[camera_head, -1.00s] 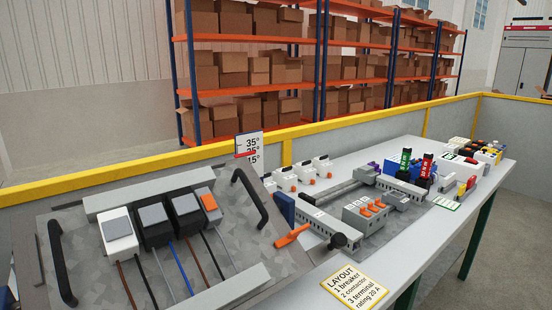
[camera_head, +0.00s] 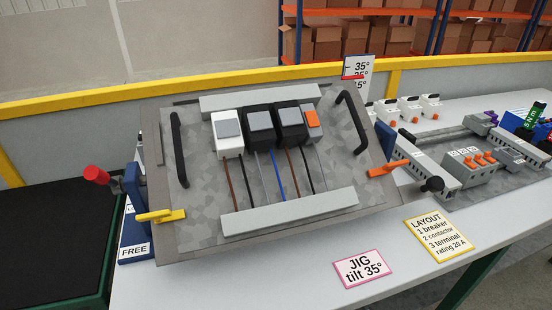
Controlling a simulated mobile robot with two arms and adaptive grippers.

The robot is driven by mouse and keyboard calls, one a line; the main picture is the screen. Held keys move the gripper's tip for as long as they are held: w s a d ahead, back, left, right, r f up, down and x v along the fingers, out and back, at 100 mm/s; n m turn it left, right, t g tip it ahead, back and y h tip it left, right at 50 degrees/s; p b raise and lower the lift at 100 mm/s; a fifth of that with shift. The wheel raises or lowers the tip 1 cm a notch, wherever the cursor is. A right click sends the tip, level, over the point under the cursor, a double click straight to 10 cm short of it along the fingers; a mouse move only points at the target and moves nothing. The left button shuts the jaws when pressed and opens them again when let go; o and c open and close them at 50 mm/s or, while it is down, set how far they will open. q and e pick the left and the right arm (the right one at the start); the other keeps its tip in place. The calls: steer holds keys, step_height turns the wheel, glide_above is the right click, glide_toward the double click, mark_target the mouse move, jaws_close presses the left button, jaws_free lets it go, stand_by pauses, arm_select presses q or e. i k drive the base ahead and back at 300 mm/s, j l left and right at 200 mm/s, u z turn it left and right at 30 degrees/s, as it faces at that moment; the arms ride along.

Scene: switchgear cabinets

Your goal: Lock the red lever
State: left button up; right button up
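The red lever (camera_head: 97,174) shows at the left of the tilted panel as a thick red knob on a dark shaft. It points left and slightly up from a blue bracket (camera_head: 135,200) beside the panel (camera_head: 200,228). A label reading FREE (camera_head: 134,250) is on the blue base below it. A yellow handle (camera_head: 161,215) sits at the panel's lower left corner. An orange handle (camera_head: 388,168) is at the panel's right side. Neither of my grippers is in view.
The panel carries several modules with wires and two black handles (camera_head: 180,150). A pink card (camera_head: 363,268) reads "JIG tilt 35°"; a yellow card (camera_head: 438,239) lies to its right. A dark-topped surface (camera_head: 50,235) is at the left. The table front is mostly clear.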

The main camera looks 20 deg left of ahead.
mark_target(93, 174)
steer(key=u, duration=1.6)
steer(key=k+j+u, duration=0.2)
steer(key=k+j, duration=0.6)
